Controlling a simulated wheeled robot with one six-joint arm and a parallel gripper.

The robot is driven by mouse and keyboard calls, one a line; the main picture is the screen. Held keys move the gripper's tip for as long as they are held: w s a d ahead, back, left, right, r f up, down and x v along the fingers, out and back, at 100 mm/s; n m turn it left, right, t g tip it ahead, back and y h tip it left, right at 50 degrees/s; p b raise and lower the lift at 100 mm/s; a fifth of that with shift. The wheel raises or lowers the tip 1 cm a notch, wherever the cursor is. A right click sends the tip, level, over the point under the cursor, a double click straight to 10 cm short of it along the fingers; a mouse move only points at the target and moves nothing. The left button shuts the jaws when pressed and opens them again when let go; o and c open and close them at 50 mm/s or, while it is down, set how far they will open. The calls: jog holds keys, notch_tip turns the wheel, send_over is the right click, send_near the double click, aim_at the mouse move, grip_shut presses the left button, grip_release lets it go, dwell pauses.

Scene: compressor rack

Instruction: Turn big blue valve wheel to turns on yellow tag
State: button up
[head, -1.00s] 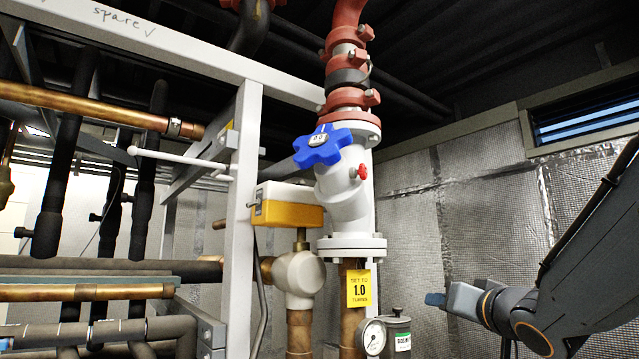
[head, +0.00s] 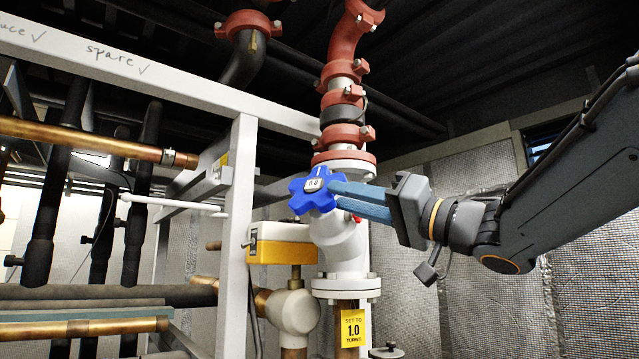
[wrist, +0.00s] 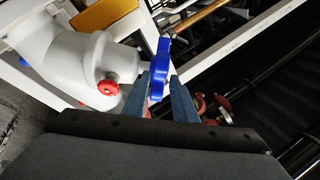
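The big blue valve wheel (head: 314,189) sits on the white valve body (head: 345,247). My gripper (head: 337,195) is at the right side of the wheel with two blue fingers apart. In the wrist view, the wheel (wrist: 161,66) is seen edge-on, and its near part reaches between the open fingertips (wrist: 162,82). I cannot tell whether either finger touches it.
A small red knob (wrist: 108,88) is on the valve body beside one finger. A yellow and white box (head: 283,243) and a grey frame post (head: 238,230) stand left of the valve. Red-clamped piping (head: 345,95) rises above. Space right of the valve is mostly free around my arm.

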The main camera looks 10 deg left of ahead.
aim_at(314, 190)
jog(key=shift+p+x, duration=1.5)
jog(key=shift+x, duration=2.5)
jog(key=shift+w+f, duration=0.1)
grip_shut()
